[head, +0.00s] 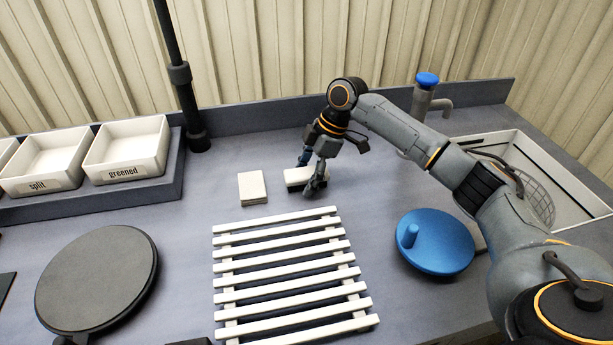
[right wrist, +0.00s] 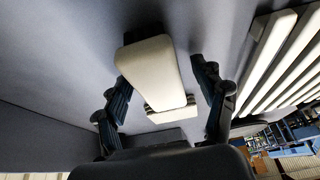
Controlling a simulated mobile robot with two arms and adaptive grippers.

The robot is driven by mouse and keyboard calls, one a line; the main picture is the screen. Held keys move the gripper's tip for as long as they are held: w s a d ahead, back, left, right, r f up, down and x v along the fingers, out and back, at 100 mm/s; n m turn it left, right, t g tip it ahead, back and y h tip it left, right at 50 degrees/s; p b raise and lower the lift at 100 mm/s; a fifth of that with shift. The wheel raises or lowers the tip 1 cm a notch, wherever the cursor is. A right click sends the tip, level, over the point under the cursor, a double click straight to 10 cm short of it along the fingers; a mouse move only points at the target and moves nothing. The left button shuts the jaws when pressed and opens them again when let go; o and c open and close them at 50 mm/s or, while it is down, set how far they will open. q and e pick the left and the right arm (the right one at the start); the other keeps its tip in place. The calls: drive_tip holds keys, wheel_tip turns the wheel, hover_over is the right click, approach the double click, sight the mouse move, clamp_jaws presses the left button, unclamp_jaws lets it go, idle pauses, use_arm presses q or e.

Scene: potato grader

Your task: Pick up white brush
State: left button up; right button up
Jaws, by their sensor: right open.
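The white brush (head: 295,176) lies on the grey worktop (head: 190,215), behind the slatted rack, as a pale block partly hidden by my right gripper. My right gripper (head: 311,175) points down over it with its fingers at the block. In the right wrist view the pale block (right wrist: 152,72) lies between the two spread fingers (right wrist: 165,105), with a gap visible on each side. A lighter piece shows under its near end. The right gripper is open. My left gripper is not in view.
A small pale stack (head: 252,187) lies just left of the brush. The white slatted rack (head: 290,272) is in front. A blue disc with a knob (head: 436,243), a dark round plate (head: 97,280), labelled white trays (head: 128,150) and a sink (head: 545,180) surround the worktop.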

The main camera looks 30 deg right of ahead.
sight(299, 174)
drive_tip(key=shift+c, duration=0.2)
drive_tip(key=c, duration=1.2)
drive_tip(key=shift+c, duration=0.2)
drive_tip(key=shift+b, duration=0.5)
drive_tip(key=r, duration=0.4)
drive_tip(key=shift+s+a+r+b, duration=0.15)
drive_tip(key=shift+a+b, duration=0.1)
drive_tip(key=shift+b, duration=0.05)
drive_tip(key=s+a+r+b, duration=0.1)
drive_tip(key=s+a+r, duration=0.8)
drive_tip(key=s, duration=0.1)
